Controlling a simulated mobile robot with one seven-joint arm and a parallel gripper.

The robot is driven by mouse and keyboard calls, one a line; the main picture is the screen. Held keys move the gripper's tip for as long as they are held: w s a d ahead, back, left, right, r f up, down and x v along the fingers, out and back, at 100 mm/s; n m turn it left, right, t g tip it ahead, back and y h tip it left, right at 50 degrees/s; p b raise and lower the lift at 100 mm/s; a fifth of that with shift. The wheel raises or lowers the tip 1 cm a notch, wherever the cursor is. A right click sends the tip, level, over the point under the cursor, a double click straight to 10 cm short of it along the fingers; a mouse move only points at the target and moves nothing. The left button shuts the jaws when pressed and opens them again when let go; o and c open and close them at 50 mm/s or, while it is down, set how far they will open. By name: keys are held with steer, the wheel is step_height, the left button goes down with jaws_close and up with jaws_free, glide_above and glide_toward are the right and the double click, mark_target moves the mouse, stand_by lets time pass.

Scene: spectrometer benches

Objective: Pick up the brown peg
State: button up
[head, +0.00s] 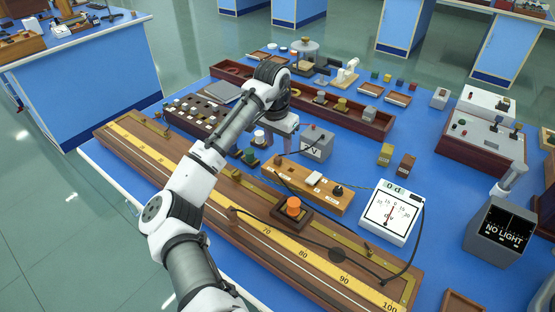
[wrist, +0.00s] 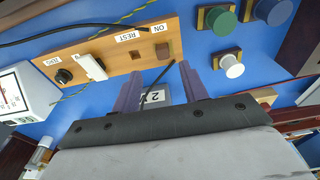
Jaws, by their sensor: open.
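My gripper (wrist: 159,75) is open, its two purple-grey fingers spread and nothing visibly held between them. In the head view my gripper (head: 284,146) hangs beside the grey 2 V box, with the wooden switch board (head: 325,196) in front. In the wrist view the switch board (wrist: 110,66) lies just beyond the fingertips. A small dark brown square (wrist: 164,50) sits at its ON end; I cannot tell whether this is a peg or a recess. No other brown peg is clearly identifiable. The 2 V box (wrist: 157,98) shows between the fingers.
A black cable (wrist: 95,28) runs over the switch board. Green, blue and white knobs on bases stand to the right, the white knob (wrist: 230,65) nearest. A dial meter (head: 391,212) and a long scale board (head: 270,236) occupy the front. A dark rack (head: 178,122) stands left.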

mark_target(278, 158)
steer(key=f+p, duration=0.1)
steer(key=f, duration=0.1)
steer(key=f+p, duration=0.1)
steer(key=f, duration=0.1)
steer(key=shift+w+a+f, duration=0.15)
steer(key=shift+a+f, duration=0.05)
steer(key=shift+f, duration=0.1)
steer(key=shift+w+d+f, duration=0.1)
steer(key=shift+f, duration=0.45)
jaws_close()
